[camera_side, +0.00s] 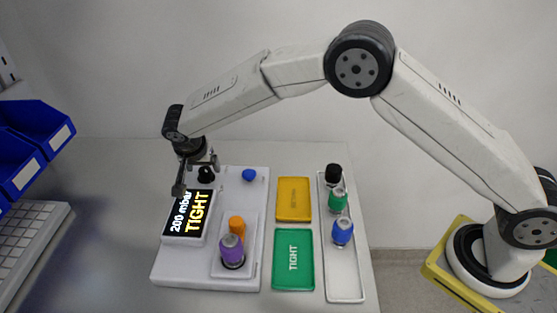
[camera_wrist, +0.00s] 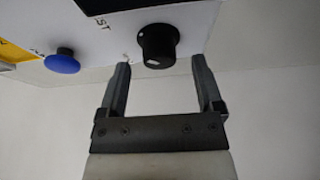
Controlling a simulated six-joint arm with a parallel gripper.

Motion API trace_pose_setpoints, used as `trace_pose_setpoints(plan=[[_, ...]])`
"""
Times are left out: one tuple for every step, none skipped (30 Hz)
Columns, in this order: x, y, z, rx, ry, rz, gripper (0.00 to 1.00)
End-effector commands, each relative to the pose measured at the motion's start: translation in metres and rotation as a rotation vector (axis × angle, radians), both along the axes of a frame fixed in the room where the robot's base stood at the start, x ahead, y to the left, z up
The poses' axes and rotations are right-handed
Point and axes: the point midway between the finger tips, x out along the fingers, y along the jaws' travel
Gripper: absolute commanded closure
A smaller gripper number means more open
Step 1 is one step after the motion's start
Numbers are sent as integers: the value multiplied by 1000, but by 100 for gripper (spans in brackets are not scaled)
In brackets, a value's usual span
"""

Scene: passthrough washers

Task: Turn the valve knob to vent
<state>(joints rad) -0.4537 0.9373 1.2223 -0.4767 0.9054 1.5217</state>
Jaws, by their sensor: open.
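The valve knob is a black round knob with a small white mark on its side, and it shows in the wrist view (camera_wrist: 158,45). In the side view the black knob (camera_side: 206,175) is at the back left of the white test unit (camera_side: 205,272). My gripper (camera_wrist: 160,75) is open, with its two fingers reaching toward the knob. The knob appears between the fingertips, with a gap on both sides. In the side view my gripper (camera_side: 197,178) is over the back left of the unit and partly covers the knob. The unit's display (camera_side: 190,213) reads "200 mbar TIGHT".
A blue button (camera_side: 249,175) is right of the knob. A purple part (camera_side: 232,250) and an orange part (camera_side: 237,225) stand on the unit. A yellow tray (camera_side: 294,180), a green tray (camera_side: 292,284) and a white rack (camera_side: 345,285) holding black, green and blue parts lie right.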

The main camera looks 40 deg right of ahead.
Motion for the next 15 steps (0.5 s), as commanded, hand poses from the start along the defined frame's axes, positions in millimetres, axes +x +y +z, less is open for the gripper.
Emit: trace_pose_setpoints(plan=[[1,-2,-5,-1,2,-1,15],[2,-2,-7,-1,2,-1,15],[2,-3,-9,-1,2,-1,15],[3,-3,-11,0,2,-2,15],[3,-4,-12,0,1,-1,15],[3,-4,-13,0,1,-1,15],[4,-4,-13,0,1,-1,15],[4,-4,-14,0,1,-1,15],[4,-4,-14,0,1,-1,15],[4,-5,-14,0,1,-1,15],[4,-5,-14,0,1,-1,15],[4,-4,-14,1,0,-1,15],[4,-4,-14,1,0,-1,15],[4,-4,-14,1,0,-1,15],[4,-4,-14,1,0,-1,18]])
